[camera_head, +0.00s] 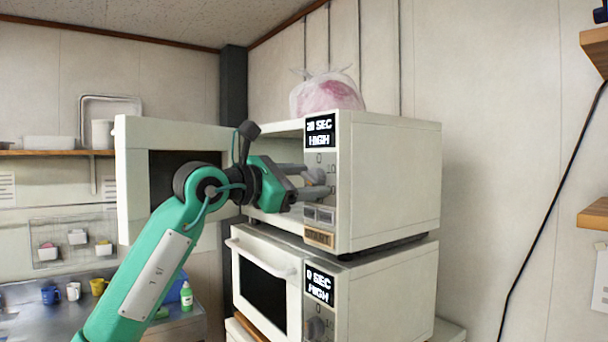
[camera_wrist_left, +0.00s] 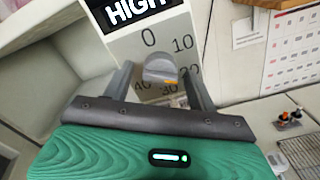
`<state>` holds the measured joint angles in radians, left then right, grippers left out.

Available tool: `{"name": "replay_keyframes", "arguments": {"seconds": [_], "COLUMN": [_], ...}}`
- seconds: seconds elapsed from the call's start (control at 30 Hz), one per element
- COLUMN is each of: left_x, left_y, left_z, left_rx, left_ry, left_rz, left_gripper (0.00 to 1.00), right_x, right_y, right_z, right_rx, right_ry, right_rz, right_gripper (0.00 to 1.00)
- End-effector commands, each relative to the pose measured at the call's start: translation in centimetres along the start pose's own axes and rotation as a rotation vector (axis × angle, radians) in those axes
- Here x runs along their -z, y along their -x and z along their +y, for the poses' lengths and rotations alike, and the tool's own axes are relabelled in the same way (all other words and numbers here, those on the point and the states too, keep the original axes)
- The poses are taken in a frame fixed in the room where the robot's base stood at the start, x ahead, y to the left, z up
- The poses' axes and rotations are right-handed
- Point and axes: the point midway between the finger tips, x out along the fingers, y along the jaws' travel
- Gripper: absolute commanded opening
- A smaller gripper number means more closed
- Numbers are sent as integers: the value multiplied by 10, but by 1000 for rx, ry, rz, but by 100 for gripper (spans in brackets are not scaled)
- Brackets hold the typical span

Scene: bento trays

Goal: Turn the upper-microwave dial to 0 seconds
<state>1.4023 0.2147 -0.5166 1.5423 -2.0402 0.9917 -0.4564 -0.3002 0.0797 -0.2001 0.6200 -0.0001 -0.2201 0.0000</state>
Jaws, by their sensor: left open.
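The upper microwave (camera_head: 390,180) is white, and its door (camera_head: 130,180) stands open to the left. Its display (camera_head: 320,131) shows SEC over HIGH; the number looks like 20 or 28. The grey dial (camera_wrist_left: 158,68) shows in the left wrist view with numbers around it. Its orange mark is at the lower right, between 20 and 30. My left gripper (camera_head: 314,181) is open, with a finger on each side of the dial. I cannot tell whether the fingers touch it. In the head view the fingers largely cover the dial. My right gripper is out of view.
The lower microwave (camera_head: 383,300) stands underneath, shut, its display (camera_head: 319,285) reading 0 SEC HIGH. A pink and white bag (camera_head: 327,93) sits on top of the upper microwave. Buttons (camera_head: 318,215) lie below the dial. The open door is behind my left arm.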

Motion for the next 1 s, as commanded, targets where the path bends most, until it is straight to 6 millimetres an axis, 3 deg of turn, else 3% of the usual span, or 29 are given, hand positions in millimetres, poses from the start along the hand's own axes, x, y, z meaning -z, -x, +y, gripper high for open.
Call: {"name": "replay_keyframes", "arguments": {"seconds": [0.2, 0.43, 0.77, 1.0], "left_x": [0, 0, 1, 2], "left_y": [0, 0, 0, 0], "left_z": [0, 0, -1, -2], "left_rx": [0, 0, 0, -2], "left_ry": [0, 0, 35, 167], "left_rz": [0, -1, -1, -2], "left_gripper": [58, 15, 14, 14], "right_x": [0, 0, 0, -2], "right_y": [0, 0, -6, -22], "right_z": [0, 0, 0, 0], "right_rx": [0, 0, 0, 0], "right_ry": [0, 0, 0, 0], "right_rz": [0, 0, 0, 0], "right_gripper": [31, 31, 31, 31]}}
